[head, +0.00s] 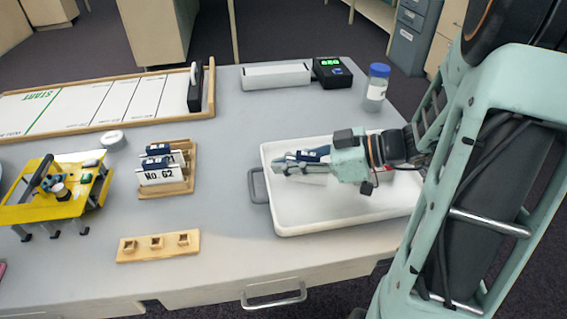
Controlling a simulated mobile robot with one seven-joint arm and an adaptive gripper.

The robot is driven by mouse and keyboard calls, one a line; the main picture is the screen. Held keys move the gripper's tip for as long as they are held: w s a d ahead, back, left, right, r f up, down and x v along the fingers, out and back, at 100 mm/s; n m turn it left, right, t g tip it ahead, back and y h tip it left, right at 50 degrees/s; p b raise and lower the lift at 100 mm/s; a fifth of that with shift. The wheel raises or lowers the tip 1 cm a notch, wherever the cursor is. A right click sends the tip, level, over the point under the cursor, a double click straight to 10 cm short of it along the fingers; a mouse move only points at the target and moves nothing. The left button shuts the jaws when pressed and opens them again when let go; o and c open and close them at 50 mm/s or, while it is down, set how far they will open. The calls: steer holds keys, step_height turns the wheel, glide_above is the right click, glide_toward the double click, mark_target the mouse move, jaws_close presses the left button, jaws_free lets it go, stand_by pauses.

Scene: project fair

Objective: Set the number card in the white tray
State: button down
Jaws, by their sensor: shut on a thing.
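The white tray (345,218) lies on the right part of the grey table, with a grey handle at its left end. My gripper (283,166) reaches in from the right over the tray, its fingers pointing left. It is shut on a number card (315,180), of which a dark blue top part (316,153) shows behind the fingers and a pale part below them. The fingers hide much of the card and its print. I cannot tell whether it touches the tray floor.
A wooden holder (180,189) left of the tray bears more cards, one reading "No. 62". A blue-capped jar (376,90) stands behind the tray.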

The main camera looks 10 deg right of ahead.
steer(key=shift+f, duration=0.2)
steer(key=c, duration=2.1)
jaws_free()
steer(key=shift+r, duration=0.1)
steer(key=shift+d+r, duration=0.2)
steer(key=shift+r, duration=0.1)
steer(key=p+v, duration=0.2)
steer(key=v, duration=0.9)
steer(key=shift+s+d+r, duration=0.1)
steer(key=shift+s+d, duration=0.05)
steer(key=shift+d, duration=0.1)
